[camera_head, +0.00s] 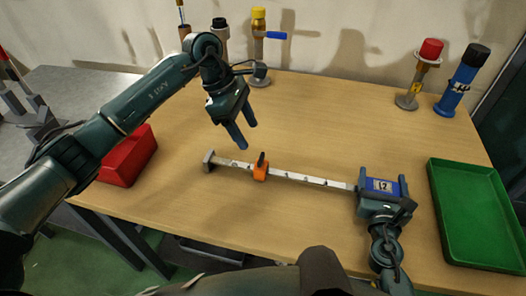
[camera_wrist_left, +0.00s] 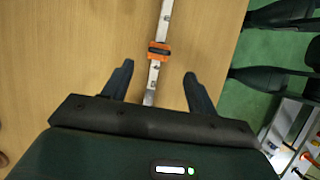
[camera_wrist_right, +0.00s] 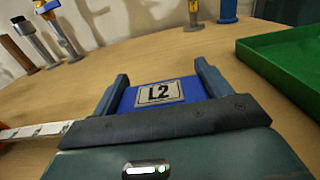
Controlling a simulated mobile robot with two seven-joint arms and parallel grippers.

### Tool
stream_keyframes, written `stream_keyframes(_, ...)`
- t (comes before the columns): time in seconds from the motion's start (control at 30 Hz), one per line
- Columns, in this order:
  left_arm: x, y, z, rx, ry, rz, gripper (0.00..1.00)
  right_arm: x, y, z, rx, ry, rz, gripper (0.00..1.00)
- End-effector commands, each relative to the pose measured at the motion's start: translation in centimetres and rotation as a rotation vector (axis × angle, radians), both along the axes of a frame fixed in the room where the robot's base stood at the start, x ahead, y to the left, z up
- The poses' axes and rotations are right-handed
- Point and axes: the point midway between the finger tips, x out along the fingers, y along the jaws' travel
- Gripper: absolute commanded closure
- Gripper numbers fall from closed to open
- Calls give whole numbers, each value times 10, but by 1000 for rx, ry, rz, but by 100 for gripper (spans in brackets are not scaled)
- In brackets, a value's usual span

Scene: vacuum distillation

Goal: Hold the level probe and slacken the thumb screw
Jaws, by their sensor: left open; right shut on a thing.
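The level probe is a long white marked bar (camera_head: 310,180) lying across the table, with a grey end piece (camera_head: 208,160) at its left and a blue block labelled L2 (camera_head: 382,185) at its right. An orange collar (camera_head: 261,172) with a black thumb screw (camera_head: 262,158) sits on the bar; the collar also shows in the left wrist view (camera_wrist_left: 159,49). My right gripper (camera_head: 382,182) is shut on the blue block, its fingers on either side in the right wrist view (camera_wrist_right: 160,85). My left gripper (camera_head: 245,136) is open and empty, above and to the left of the collar.
A green tray (camera_head: 436,215) lies at the right and a red bin (camera_head: 130,158) at the left. A yellow-topped valve (camera_head: 258,45), a red-capped post (camera_head: 420,75) and a blue cylinder (camera_head: 460,82) stand along the back.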

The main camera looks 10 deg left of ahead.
Motion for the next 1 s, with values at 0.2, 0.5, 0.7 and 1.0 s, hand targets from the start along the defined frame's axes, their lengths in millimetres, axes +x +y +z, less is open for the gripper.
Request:
stream_keyframes(0.2,-2,-18,-42,-1,4,-1,42,0,0,0,-1,0,0,68)
stream_keyframes(0.5,-2,-30,-73,0,0,1,42,0,0,0,-1,0,0,68)
stream_keyframes(0.7,-2,-32,-76,0,-1,2,42,0,0,0,-1,0,0,68)
stream_keyframes(1.0,-2,-31,-76,1,-1,1,56,0,0,0,-1,0,0,68)
